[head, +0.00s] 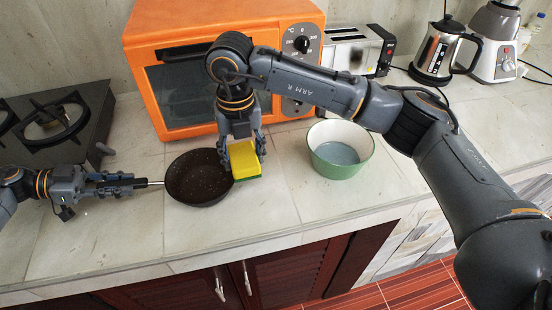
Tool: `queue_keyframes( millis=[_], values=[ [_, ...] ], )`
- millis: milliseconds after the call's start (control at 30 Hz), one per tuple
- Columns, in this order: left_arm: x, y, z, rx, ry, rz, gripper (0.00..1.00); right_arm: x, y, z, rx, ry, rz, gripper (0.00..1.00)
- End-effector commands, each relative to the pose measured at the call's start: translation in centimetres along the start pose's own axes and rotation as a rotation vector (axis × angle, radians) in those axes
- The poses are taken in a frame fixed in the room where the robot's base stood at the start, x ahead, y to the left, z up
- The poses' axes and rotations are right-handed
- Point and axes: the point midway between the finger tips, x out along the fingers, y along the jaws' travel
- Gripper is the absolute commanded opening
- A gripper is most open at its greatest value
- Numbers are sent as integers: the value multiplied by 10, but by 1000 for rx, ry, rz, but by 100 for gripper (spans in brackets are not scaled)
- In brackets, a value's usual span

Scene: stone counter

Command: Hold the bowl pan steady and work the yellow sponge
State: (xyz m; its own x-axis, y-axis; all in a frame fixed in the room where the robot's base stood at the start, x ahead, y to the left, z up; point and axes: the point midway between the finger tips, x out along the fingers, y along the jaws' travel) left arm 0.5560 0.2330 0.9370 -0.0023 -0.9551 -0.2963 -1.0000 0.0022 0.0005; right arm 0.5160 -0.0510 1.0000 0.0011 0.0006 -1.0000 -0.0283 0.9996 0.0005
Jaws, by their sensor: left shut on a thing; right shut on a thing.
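A dark, round bowl pan (198,178) stands on the counter near the middle left, its handle pointing left. My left gripper (140,184) comes in from the left edge and is shut on the pan's handle. My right gripper (242,152) reaches down from above and is shut on the yellow sponge (243,160), which has a green underside. The sponge is at the right rim of the pan, partly overlapping it in the picture. I cannot tell whether the sponge touches the pan.
A green bowl (341,167) stands to the right on the counter (255,215). Behind are an orange oven (180,30), a toaster (352,50), a kettle (436,52) and a blender (494,45). A gas stove (55,125) is at the left. The counter's front is clear.

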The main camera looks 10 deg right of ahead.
Motion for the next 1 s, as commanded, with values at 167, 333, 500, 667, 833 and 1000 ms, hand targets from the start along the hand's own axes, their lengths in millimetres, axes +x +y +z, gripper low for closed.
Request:
queue_keyframes(
  millis=[167, 333, 500, 667, 833, 1000],
  values=[
    [0, 0, 0, 0, 0, -1, 0, -13, 57, 24, 2, -5, -3, 28],
    [-1, 0, 0, 0, -1, -2, 0, -20, 87, 38, 15, -3, -2, 28],
    [0, 0, 0, 0, -1, -1, 0, -24, 99, 43, 22, 0, 0, 28],
    [0, 0, 0, 0, -1, -1, 0, -19, 100, 44, 24, 1, -1, 28],
    [0, 0, 0, 0, -1, -1, 0, -6, 100, 44, 23, 2, 0, 28],
    [0, 0, 0, 0, -1, 0, 0, 9, 100, 44, 24, 2, -1, 28]
  ],
)
